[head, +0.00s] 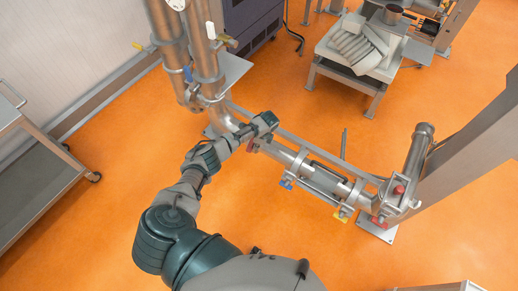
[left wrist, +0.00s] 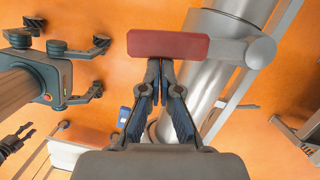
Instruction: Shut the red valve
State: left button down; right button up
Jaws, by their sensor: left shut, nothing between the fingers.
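The red valve handle is a flat red bar (left wrist: 168,44) on a grey stem, beside a steel pipe (left wrist: 218,65) in the left wrist view. In the head view a small red piece (head: 252,148) shows at the pipe just below my left gripper, mostly hidden by it. My left gripper (head: 265,124) is over the left part of the horizontal pipe. Its fingertips (left wrist: 160,66) are together, empty, and end at the near edge of the red bar. I cannot tell whether they touch it. My right gripper cannot be made out.
Orange floor lies open between.

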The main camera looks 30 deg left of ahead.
aim_at(250, 146)
pick_arm(q)
jog(key=shift+s+a+m+t+p, duration=0.3)
jog(key=shift+a+m+p, duration=0.45)
jog(key=shift+m, duration=0.35)
jog(key=shift+s+a, duration=0.1)
jog(key=shift+a, duration=0.2)
jog(key=shift+s+a+p, duration=0.1)
jog(key=shift+a+p, duration=0.15)
jog(key=shift+p, duration=0.05)
jog(key=shift+a, duration=0.15)
pick_arm(e)
jog(key=shift+w+r, duration=0.2)
jog(key=shift+r, duration=0.45)
jog(key=shift+w+r, duration=0.2)
jog(key=shift+r, duration=0.4)
jog(key=shift+d, duration=0.3)
